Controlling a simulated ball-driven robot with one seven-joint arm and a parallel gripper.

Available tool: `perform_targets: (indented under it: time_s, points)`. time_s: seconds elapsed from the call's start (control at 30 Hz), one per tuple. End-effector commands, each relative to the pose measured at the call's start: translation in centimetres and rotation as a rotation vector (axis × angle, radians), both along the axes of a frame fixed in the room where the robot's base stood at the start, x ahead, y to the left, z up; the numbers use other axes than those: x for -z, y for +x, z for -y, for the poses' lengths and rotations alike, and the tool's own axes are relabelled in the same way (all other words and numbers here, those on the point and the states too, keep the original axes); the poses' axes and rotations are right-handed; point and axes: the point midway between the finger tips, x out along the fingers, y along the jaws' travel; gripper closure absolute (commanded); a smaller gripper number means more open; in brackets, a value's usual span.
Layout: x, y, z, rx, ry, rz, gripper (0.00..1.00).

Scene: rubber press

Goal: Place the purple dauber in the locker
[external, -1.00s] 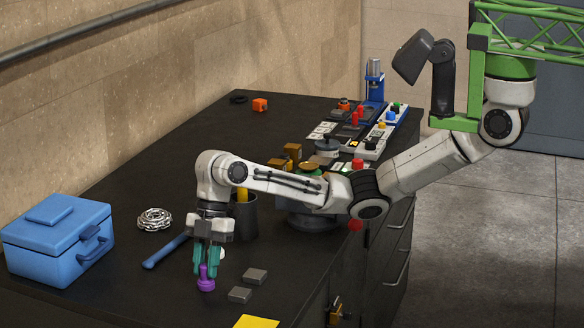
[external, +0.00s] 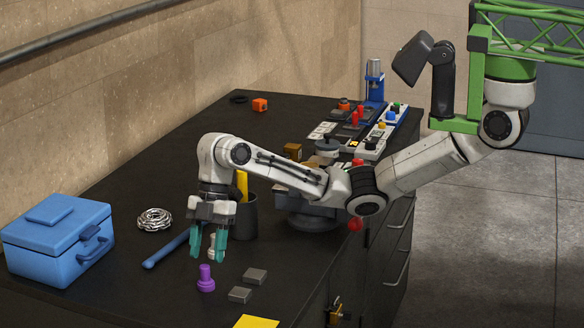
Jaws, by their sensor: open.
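The purple dauber (external: 205,279) stands upright on the black bench top near its front. My gripper (external: 208,248) has teal fingers that point down, open and apart. It hangs above and a little behind the dauber, and is not touching it. A small white piece (external: 213,246) shows between the fingers, and I cannot tell whether it stands behind them. No thing is clearly recognisable as an open locker; the blue lidded box (external: 45,250) at the left is closed.
A blue-handled tool (external: 165,249) and a coiled chain (external: 154,219) lie left of my gripper. A dark cup (external: 246,220) stands right of it. Grey blocks (external: 255,275) and a yellow sheet (external: 257,321) lie right of the dauber. A crowded press area fills the back right.

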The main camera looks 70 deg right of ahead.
Motion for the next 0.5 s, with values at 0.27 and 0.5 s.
perform_targets:
  time_s: [0.27,0.5]
  points:
    - [-5.2,0.0,2.1,0.0,0.001,0.002,0.51]
    - [-7.4,0.0,3.1,0.0,0.0,0.0,0.51]
